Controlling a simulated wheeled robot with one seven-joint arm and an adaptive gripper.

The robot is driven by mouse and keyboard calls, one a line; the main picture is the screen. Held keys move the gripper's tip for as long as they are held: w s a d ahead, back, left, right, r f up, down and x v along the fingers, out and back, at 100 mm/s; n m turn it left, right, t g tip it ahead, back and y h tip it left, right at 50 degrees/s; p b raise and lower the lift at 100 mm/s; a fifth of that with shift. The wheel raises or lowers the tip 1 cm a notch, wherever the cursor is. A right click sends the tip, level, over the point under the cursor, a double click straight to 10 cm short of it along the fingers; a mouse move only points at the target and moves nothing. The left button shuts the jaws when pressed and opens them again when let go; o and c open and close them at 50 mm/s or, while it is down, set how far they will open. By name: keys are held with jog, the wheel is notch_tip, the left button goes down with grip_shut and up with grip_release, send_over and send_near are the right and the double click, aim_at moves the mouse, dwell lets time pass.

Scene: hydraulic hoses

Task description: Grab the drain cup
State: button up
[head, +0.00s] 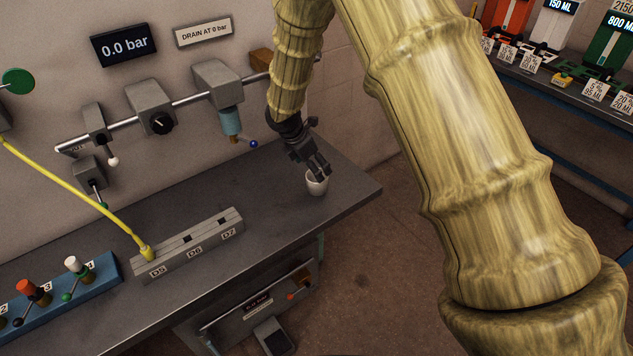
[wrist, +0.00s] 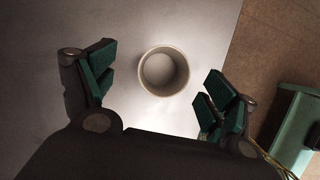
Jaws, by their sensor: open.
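The drain cup (head: 316,184) is a small white open-topped cup standing upright on the grey bench near its right end. In the wrist view the cup (wrist: 164,72) is seen from above with its round rim and empty-looking inside. My gripper (head: 318,170) is just above and behind the cup in the head view, pointing down, and partly overlaps its rim. In the wrist view my gripper (wrist: 158,92) is open, with green-padded fingers to the left and right of the cup. Gaps show on both sides, and neither finger touches it.
The grey bench (head: 345,190) ends just right of the cup. A pipe carries a blue-bodied drain valve (head: 230,122) on the wall to the left. A grey block labelled D5, D6, D7 (head: 190,246) holds a yellow hose (head: 75,190). Bench space around the cup is clear.

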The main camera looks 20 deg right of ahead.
jog(key=shift+s+f+p, duration=0.25)
jog(key=shift+f+p, duration=0.05)
jog(key=shift+d+f, duration=0.1)
jog(key=shift+f, duration=0.2)
jog(key=shift+s+p+x, duration=0.15)
jog(key=shift+p+x, duration=0.45)
jog(key=shift+x, duration=0.5)
jog(key=shift+s+p+x, duration=0.1)
jog(key=shift+p+x, duration=0.45)
jog(key=shift+x, duration=0.55)
jog(key=shift+c, duration=0.2)
jog(key=c, duration=1.1)
